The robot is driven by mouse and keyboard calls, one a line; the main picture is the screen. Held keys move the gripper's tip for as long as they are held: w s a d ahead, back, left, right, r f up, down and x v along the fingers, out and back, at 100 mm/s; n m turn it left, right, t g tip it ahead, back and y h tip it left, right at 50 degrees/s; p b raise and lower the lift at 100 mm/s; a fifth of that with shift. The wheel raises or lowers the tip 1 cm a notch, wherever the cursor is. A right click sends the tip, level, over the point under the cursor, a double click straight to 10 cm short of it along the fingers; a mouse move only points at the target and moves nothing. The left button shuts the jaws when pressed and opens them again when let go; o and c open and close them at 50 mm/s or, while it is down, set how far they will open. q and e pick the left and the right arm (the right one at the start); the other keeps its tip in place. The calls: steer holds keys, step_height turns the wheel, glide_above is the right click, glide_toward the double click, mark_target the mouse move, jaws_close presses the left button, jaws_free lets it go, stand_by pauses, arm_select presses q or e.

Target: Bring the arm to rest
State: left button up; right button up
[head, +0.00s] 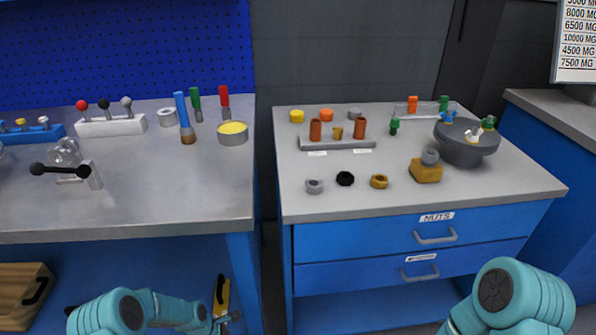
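My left arm comes in at the bottom left, low in front of the left bench. My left gripper (230,318) is small and partly cut off at the bottom edge; I cannot tell whether it is open or shut. My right arm shows at the bottom right, in front of the right bench, and its gripper is outside the picture. A dark grey flanged shell (466,151) stands at the right of the right bench, with several coloured pieces on its rim. Both arms are below the bench tops, apart from the things on them.
The right bench (520,187) holds a nut on a yellow block (426,171), three loose nuts and a grey rack (337,142). The left bench (150,205) holds a brush (185,120), a yellow-filled tin (233,134) and a white rack (110,126). A narrow gap separates the benches.

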arm_select(q)
steer(key=s+d+r+m, duration=0.3)
steer(key=s+m, duration=0.3)
steer(key=s, duration=0.1)
steer(key=s+d+r+m+h, duration=0.1)
steer(key=s+d+r+m, duration=0.3)
steer(key=s+m, duration=0.3)
steer(key=s+d+r+m, duration=0.3)
steer(key=s+m, duration=0.2)
steer(key=s, duration=0.3)
step_height(320, 180, up, 21)
steer(key=p, duration=2.1)
steer(key=shift+s, duration=0.35)
steer(key=shift+a, duration=0.1)
